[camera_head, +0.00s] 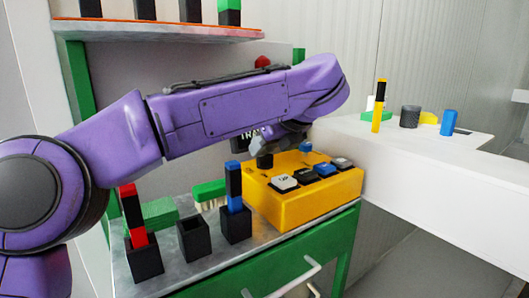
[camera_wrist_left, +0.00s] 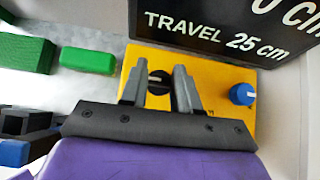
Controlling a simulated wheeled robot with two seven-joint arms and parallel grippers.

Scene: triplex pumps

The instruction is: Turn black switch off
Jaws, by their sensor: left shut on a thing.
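The yellow control box (camera_head: 290,208) stands on the grey work surface; it also fills the middle of the left wrist view (camera_wrist_left: 215,88). The black switch (camera_wrist_left: 158,84) is a round knob on the box top, left of a blue knob (camera_wrist_left: 243,94). My left gripper (camera_wrist_left: 161,72) is over the box, its two grey fingers shut on the black switch, one on each side. The fingers partly cover the switch, and its exact turn angle is hard to read. In the head view my purple left arm reaches across to the box. My right gripper is in neither view.
White, black and blue push buttons (camera_head: 304,175) line the box's front. Black holders with red and blue markers (camera_head: 234,187) and a green brush (camera_head: 209,191) stand left of it. A dark "TRAVEL 25 cm" sign (camera_wrist_left: 225,28) hangs close behind. A white counter (camera_head: 420,160) is right.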

